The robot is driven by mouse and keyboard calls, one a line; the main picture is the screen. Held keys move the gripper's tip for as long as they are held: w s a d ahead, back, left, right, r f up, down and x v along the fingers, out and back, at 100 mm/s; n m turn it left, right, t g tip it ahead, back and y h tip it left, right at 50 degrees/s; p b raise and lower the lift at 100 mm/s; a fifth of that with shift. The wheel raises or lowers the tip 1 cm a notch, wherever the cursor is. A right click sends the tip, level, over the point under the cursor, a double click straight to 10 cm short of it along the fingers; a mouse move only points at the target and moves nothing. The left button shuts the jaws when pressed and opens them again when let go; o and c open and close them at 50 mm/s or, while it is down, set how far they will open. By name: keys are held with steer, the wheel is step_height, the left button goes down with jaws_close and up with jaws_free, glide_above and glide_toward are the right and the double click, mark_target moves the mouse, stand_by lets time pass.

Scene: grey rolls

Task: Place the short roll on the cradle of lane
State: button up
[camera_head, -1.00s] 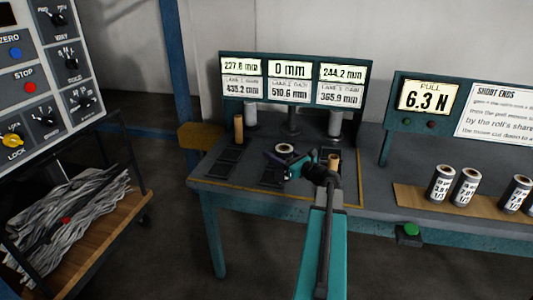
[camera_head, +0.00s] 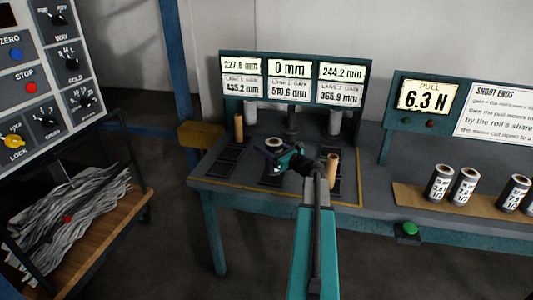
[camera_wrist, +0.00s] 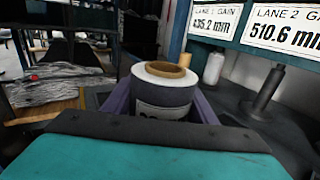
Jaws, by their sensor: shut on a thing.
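My gripper (camera_head: 275,150) is shut on a short grey roll with a white label and a brown core. The roll (camera_wrist: 163,92) stands upright between the purple jaws in the wrist view; its top also shows in the head view (camera_head: 274,142). My gripper holds it over the middle of the lane bench (camera_head: 212,186). Dark cradle pads lie on the bench: a left one (camera_head: 229,155), a middle one (camera_head: 269,181) partly hidden by my gripper, and one at the right, mostly behind my arm. I cannot tell the roll's height above the bench.
The lane 2 post (camera_wrist: 266,90) is bare and its display reads 0 mm. Pale rolls stand on the left post (camera_head: 250,113) and right post (camera_head: 335,122). Brown tubes stand at left (camera_head: 238,127) and right (camera_head: 333,170). Several labelled rolls (camera_head: 440,183) stand on the right bench.

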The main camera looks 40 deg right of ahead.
steer(key=shift+w+f+p, duration=0.2)
steer(key=shift+f+p, duration=0.05)
steer(key=shift+f, duration=0.65)
steer(key=shift+w+f+p, duration=0.2)
steer(key=shift+f, duration=0.7)
steer(key=shift+f, duration=0.15)
steer(key=o, duration=1.3)
steer(key=shift+c, duration=0.2)
steer(key=s+b, duration=0.2)
steer(key=s, duration=1)
steer(key=shift+b, duration=0.35)
steer(key=shift+d, duration=0.1)
